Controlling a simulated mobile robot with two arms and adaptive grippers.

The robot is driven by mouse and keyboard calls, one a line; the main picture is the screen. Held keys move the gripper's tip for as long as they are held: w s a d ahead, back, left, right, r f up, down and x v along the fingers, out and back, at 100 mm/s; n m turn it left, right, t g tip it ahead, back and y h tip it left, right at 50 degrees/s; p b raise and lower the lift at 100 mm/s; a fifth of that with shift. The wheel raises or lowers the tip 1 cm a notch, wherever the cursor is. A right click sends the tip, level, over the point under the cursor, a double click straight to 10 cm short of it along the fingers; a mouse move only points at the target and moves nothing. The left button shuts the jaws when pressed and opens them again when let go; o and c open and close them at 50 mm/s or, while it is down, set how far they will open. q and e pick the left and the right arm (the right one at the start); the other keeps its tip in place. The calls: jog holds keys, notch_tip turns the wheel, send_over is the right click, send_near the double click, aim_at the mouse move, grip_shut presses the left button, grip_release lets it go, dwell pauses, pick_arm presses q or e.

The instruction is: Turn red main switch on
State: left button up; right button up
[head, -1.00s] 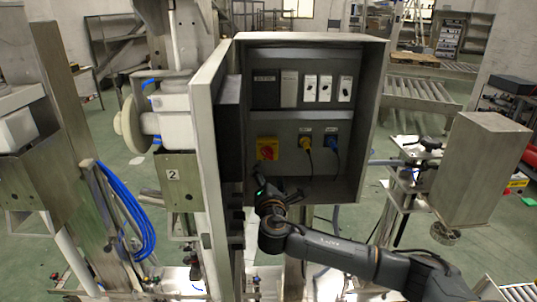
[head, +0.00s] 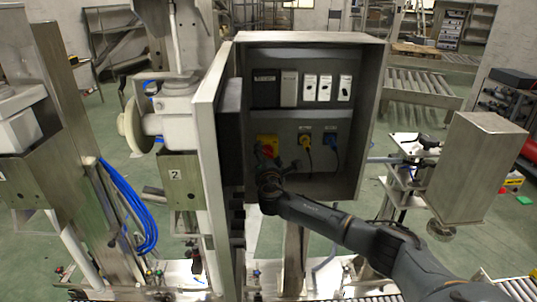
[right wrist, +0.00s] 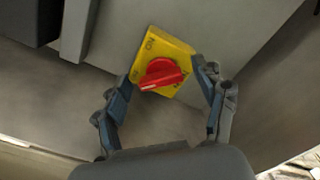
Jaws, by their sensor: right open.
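The red main switch (right wrist: 162,74) is a red rotary knob on a yellow square plate (right wrist: 178,48), on the panel inside an open grey cabinet. In the head view the yellow plate (head: 267,142) is at the panel's lower left, with the knob partly hidden by my gripper. My right gripper (right wrist: 168,84) is open, with one finger on each side of the plate in the right wrist view. The knob lies between the fingertips; I cannot tell if they touch anything. In the head view my right gripper (head: 270,160) is just below and in front of the plate. My left gripper is not in view.
The cabinet (head: 376,110) has its door (head: 208,130) swung open at the left, close to my gripper. Yellow (head: 305,140) and blue (head: 331,142) plugs with hanging cables are right of the switch. White breaker switches (head: 326,88) are above.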

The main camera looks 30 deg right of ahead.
jog(key=shift+c, duration=0.4)
jog(key=c, duration=1.1)
